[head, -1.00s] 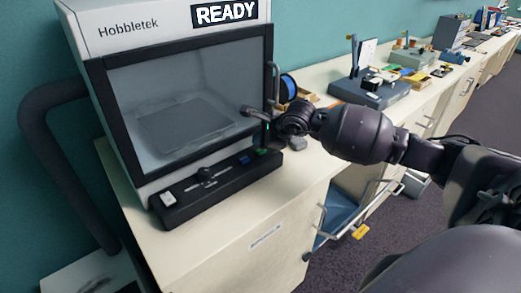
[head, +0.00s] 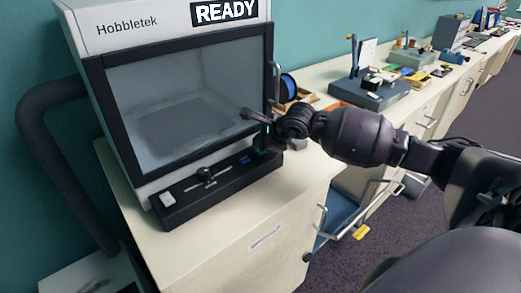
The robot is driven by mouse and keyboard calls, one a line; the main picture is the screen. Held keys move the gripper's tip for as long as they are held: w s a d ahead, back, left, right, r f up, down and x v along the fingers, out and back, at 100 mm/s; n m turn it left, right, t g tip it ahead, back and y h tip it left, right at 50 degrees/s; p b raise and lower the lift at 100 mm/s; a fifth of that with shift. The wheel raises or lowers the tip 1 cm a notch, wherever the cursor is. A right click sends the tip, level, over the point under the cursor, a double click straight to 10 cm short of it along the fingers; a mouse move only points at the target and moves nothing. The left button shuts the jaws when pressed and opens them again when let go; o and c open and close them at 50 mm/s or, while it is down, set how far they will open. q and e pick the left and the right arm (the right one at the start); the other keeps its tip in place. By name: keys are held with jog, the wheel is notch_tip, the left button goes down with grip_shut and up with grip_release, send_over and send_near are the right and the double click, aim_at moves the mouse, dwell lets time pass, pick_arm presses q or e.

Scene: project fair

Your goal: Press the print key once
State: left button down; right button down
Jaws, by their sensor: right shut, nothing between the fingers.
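The Hobbletek machine (head: 95,100) stands on the bench at the left, its display (head: 224,11) reading READY. Its black control strip (head: 200,196) runs along the front below the window. No key labels are legible. My right gripper (head: 262,143) is shut and empty, pointing down at the strip's right end. It hides the place where a green key showed earlier; I cannot tell whether it touches it. My left gripper is not in view.
A blue spool (head: 288,86) and a wooden tray (head: 300,103) sit just right. A drawer (head: 340,212) stands open below the bench.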

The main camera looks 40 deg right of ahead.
jog(key=shift+f, duration=0.45)
dwell(0.6)
jog(key=shift+r, duration=0.9)
jog(key=shift+r+p, duration=1.3)
jog(key=shift+r, duration=1.3)
